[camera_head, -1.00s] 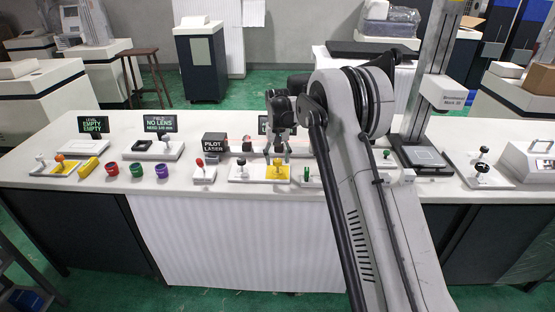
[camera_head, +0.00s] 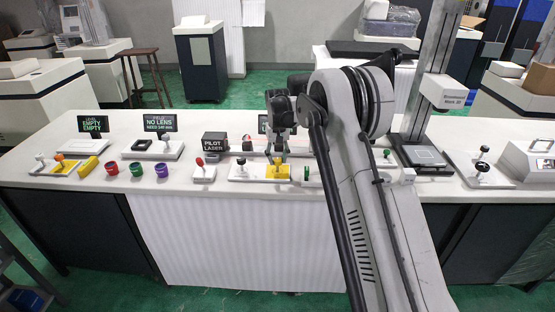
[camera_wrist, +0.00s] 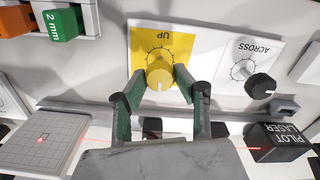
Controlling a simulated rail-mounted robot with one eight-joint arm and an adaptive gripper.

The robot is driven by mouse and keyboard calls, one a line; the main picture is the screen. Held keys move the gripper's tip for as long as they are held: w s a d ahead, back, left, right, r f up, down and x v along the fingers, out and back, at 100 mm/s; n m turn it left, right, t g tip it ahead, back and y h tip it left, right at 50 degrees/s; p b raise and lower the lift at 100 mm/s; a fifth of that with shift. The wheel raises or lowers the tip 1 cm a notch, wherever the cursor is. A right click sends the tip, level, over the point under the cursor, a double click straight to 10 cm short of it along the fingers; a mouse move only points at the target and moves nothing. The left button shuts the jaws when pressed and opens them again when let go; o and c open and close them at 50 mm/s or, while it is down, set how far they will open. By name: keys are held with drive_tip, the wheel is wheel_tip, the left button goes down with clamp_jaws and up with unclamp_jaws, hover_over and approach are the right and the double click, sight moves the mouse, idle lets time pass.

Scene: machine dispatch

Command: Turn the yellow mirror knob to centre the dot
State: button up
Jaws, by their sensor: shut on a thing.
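The yellow mirror knob (camera_wrist: 160,74) stands on a yellow plate marked UP (camera_wrist: 178,46) in the wrist view. My gripper (camera_wrist: 161,80) is shut on this knob, one green-padded finger at each side. In the head view my gripper (camera_head: 278,160) reaches down to the yellow plate (camera_head: 284,175), and the knob is mostly hidden there. A gridded target plate (camera_wrist: 62,126) is at the lower left of the wrist view. A small red mark (camera_wrist: 42,138) shows left of the plate's middle; I cannot tell dot from outline exactly.
A black knob (camera_wrist: 260,86) on the white ACROSS plate (camera_wrist: 236,52) is close beside my gripper. The pilot laser box (camera_wrist: 277,143) and a thin red beam are nearby. A green 2 mm block (camera_wrist: 61,25) is at the upper left. Coloured cups (camera_head: 137,169) stand farther left on the bench.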

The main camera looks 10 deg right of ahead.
sight(277, 160)
drive_tip(key=n+b, duration=0.2)
drive_tip(key=n, duration=0.1)
drive_tip(key=shift+f, duration=0.1)
drive_tip(key=shift+n+b, duration=0.6)
drive_tip(key=shift+n, duration=1.4)
drive_tip(key=o, duration=1.1)
wheel_tip(277, 160, up, 12)
drive_tip(key=shift+r, duration=0.15)
